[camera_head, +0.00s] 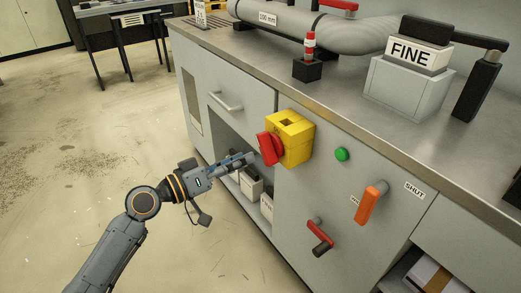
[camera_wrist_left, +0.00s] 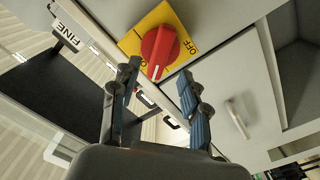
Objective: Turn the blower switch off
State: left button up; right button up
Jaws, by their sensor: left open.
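The blower switch is a red rotary knob (camera_head: 268,148) on the side of a yellow box (camera_head: 293,134) mounted on the grey cabinet front. In the left wrist view the knob (camera_wrist_left: 160,50) sits on its yellow plate (camera_wrist_left: 158,15). An OFF label is at the plate's right. A white mark on the knob points down in that view, not at OFF. My left gripper (camera_head: 248,159) is open and empty, just in front of the knob and apart from it. In the left wrist view its fingertips (camera_wrist_left: 158,78) lie below the knob, one to each side. My right gripper is not in view.
A green button (camera_head: 342,154), an orange handle (camera_head: 371,202) beside a SHUT label and a red-black handle (camera_head: 320,237) are on the same panel. A drawer handle (camera_head: 227,102) is left of the box. The FINE box (camera_head: 410,85) and a grey pipe (camera_head: 300,25) stand on the countertop.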

aim_at(261, 151)
pick_arm(q)
jog(key=x, duration=0.6)
jog(key=shift+w+d, duration=0.1)
jog(key=shift+d, duration=0.05)
jog(key=shift+c, duration=0.2)
grip_shut()
